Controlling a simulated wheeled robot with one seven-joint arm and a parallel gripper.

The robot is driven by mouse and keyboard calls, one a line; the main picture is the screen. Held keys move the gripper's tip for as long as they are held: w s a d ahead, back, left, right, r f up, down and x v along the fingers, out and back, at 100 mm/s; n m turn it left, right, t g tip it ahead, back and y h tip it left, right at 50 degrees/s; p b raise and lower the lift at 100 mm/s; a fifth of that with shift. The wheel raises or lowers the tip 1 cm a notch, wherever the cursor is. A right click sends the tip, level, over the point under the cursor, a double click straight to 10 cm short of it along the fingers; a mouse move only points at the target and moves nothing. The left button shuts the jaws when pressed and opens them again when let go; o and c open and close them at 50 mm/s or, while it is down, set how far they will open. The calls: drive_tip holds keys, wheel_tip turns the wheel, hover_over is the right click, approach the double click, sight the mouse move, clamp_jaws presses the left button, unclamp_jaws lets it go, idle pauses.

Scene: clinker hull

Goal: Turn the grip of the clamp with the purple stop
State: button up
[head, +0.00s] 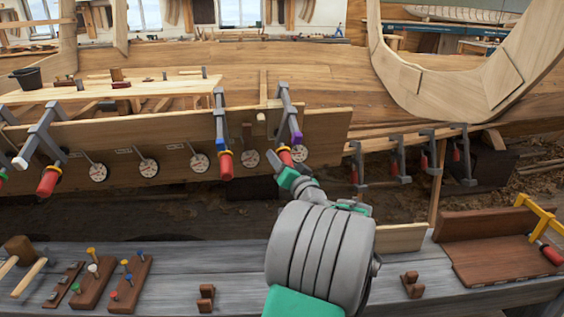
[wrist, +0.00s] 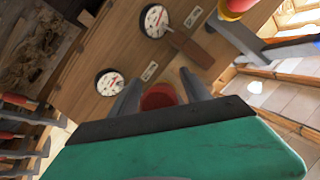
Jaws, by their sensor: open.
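The clamp with the purple stop (head: 297,138) hangs on the plank edge in the middle of the head view, its grey bar (head: 284,97) rising above the plank. Its red grip (head: 285,157) points down towards me, just beyond my gripper. In the wrist view the red grip (wrist: 160,97) shows between the two grey fingers of my gripper (wrist: 160,90), partly hidden by the dark palm edge. My gripper is open around it. I cannot tell whether either finger touches it.
A neighbouring clamp with a blue stop (head: 219,112) and red grip (head: 226,166) hangs close on the left. Dials (head: 199,163) line the plank. Several clamps (head: 399,157) hang at right. A grey bench (head: 180,270) with wooden blocks lies in front.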

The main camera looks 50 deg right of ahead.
drive_tip(key=v, duration=0.8)
drive_tip(key=shift+d, duration=0.1)
